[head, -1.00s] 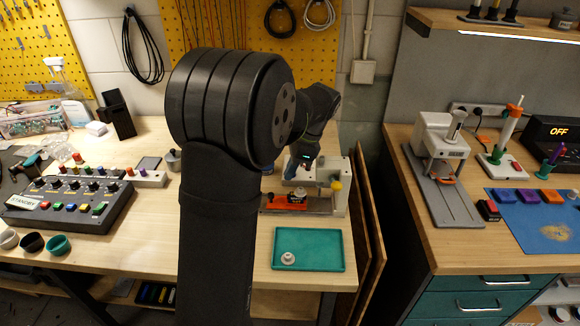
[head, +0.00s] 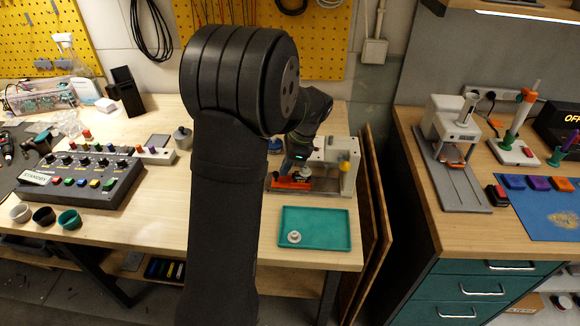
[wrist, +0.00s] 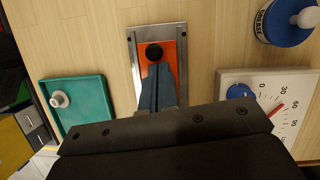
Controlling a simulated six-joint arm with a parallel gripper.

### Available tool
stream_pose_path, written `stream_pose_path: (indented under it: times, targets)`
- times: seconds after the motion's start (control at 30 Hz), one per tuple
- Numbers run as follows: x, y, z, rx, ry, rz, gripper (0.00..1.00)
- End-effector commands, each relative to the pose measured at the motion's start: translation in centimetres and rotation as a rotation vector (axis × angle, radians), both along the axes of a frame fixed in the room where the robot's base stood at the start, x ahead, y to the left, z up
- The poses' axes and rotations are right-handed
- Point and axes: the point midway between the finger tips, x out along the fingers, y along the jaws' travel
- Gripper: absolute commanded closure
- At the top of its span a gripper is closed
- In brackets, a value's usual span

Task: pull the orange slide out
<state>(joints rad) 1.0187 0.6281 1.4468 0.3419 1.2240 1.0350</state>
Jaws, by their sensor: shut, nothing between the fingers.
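The orange slide (wrist: 172,57) lies in a grey metal channel (wrist: 133,62) in the wrist view, with a round black knob (wrist: 154,52) on it. In the head view the orange slide (head: 285,183) sits low at the front of a pale housing, partly hidden by my gripper. My gripper (wrist: 157,68) is shut and empty, its fingers over the slide. Its tips are close beside the knob in the picture; I cannot tell whether they touch it. In the head view my gripper (head: 293,168) is just above the slide.
A teal tray (head: 336,246) with a small grey-white knobbed piece (head: 294,237) stands in front of the slide unit. A dial panel (wrist: 293,82) with a blue knob and a round blue-rimmed grease pot (wrist: 283,27) are at right in the wrist view. A control box (head: 95,190) stands left.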

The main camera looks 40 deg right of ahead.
Motion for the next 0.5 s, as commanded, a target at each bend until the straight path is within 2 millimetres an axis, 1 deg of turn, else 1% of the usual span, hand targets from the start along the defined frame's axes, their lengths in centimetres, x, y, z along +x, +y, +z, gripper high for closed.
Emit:
stream_pose_path:
  times: [0.03,0.13,0.5]
  targets:
    - [0.6,0.6,0.0,0.0,0.0,0.003,1.0]
    - [1.4,1.5,0.0,0.001,-0.001,0.003,1.0]
    - [1.7,1.7,0.2,0.007,-0.003,0.002,1.0]
